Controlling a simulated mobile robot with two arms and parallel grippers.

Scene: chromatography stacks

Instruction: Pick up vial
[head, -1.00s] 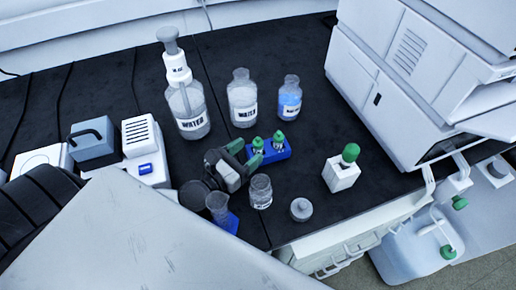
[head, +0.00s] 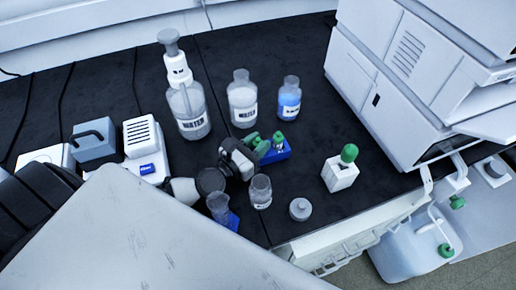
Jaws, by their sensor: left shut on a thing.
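I cannot tell whether the vial is still seated in the rack. A second vial (head: 279,141) with a green cap stands upright in the rack, just right of the fingers. My right gripper is not in view.
A clear jar (head: 261,191) and a grey lid (head: 300,209) stand in front of the gripper. Two water bottles (head: 193,110) (head: 242,100) and a blue-liquid bottle (head: 289,98) stand behind.

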